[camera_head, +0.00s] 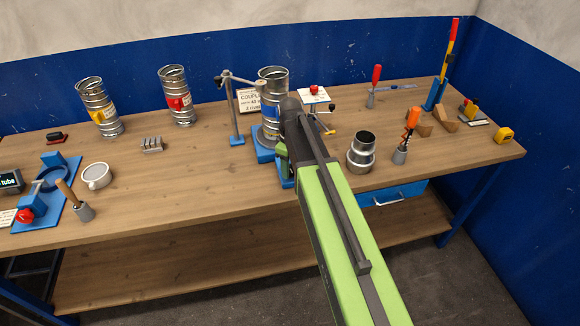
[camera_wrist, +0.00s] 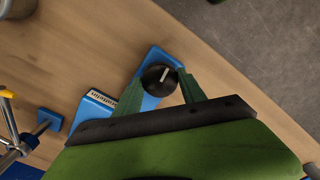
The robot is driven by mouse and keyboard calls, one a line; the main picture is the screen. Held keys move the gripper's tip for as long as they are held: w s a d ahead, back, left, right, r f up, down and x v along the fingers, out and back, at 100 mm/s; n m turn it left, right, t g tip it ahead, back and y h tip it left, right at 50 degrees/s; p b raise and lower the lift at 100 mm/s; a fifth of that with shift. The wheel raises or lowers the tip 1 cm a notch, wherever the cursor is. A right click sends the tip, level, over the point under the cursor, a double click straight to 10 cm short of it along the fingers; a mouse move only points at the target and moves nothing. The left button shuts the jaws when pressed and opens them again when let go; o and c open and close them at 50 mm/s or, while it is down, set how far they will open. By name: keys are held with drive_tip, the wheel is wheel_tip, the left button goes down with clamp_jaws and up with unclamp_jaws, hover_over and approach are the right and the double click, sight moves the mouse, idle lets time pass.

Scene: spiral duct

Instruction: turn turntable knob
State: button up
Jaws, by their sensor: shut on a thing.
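The black round knob (camera_wrist: 158,81) with a white pointer line sits on a blue housing (camera_wrist: 146,62) in the wrist view. The pointer line slants up and to the right. My gripper (camera_wrist: 160,79) has its two green fingers on either side of the knob, closed on it. In the head view, my gripper (camera_head: 283,164) is at the front of the blue turntable base (camera_head: 261,151), and my arm hides the knob. A metal spiral duct (camera_head: 272,82) with a blue label stands upright on the turntable, partly hidden by my arm.
A post with a side arm (camera_head: 235,115) stands close left of the turntable. A metal coupling (camera_head: 361,152) and a holder with an orange-handled tool (camera_head: 403,148) stand to the right. Two more ducts stand at the back left. The front middle-left of the bench (camera_head: 190,190) is clear.

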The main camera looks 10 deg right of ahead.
idle(0.3)
drive_tip(key=o, duration=1.4)
drive_tip(key=shift+r, duration=0.1)
wheel_tip(320, 180, up, 17)
drive_tip(key=p, duration=1.7)
drive_tip(key=shift+r, duration=0.1)
